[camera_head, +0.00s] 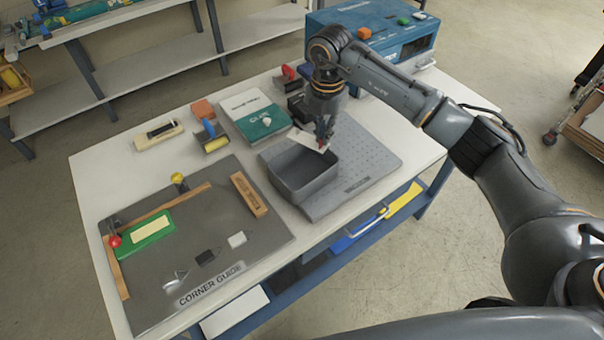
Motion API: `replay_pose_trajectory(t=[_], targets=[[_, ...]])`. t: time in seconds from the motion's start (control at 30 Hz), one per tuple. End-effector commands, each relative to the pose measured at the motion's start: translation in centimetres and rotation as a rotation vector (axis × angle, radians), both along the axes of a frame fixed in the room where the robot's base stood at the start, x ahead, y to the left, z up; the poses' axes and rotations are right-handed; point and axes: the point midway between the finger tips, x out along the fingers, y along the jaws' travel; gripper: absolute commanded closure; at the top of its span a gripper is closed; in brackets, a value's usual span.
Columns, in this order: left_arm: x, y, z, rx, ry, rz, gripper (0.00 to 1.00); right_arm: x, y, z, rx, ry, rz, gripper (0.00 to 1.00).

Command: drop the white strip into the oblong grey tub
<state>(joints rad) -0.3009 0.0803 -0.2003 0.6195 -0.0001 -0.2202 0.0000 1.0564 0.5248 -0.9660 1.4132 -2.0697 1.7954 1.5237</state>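The oblong grey tub (306,187) stands open on the worktable, at the left part of a grey perforated plate. My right gripper (324,142) reaches down from above to the tub's far right rim. It is shut on the white strip (306,139), which is tilted and sticks out to the left of the fingers, over the far side of the tub. The fingers hide part of the strip. Whether the strip touches the rim is hard to tell. My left gripper is not in view.
A dark corner guide board (226,235) with wooden rails and a green block (146,233) lies at left. A white and green box (254,117), a roller (213,137) and an orange block (202,110) stand behind the tub. A blue machine (405,45) stands at the back right.

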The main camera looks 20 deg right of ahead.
Motion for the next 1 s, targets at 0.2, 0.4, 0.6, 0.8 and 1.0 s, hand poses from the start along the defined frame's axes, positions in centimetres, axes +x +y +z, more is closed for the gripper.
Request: replay_pose_trajectory(t=[0.2, 0.4, 0.6, 0.8, 1.0], targets=[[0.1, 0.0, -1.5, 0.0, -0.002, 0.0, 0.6, 0.0, 0.0, -2.3, 0.001, -0.001, 0.0, 1.0], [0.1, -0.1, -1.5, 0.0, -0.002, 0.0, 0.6, 0.0, 0.0, -2.3, 0.001, -0.001, 0.0, 1.0], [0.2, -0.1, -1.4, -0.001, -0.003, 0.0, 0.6, 0.0, 0.0, -2.3, 0.001, -0.001, 0.0, 0.74], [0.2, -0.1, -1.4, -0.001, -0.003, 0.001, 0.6, 0.0, 0.0, -2.3, 0.001, -0.001, 0.0, 0.68], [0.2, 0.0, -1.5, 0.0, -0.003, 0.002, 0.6, 0.1, 0.0, -1.9, 0.001, -0.002, 0.0, 0.68]])
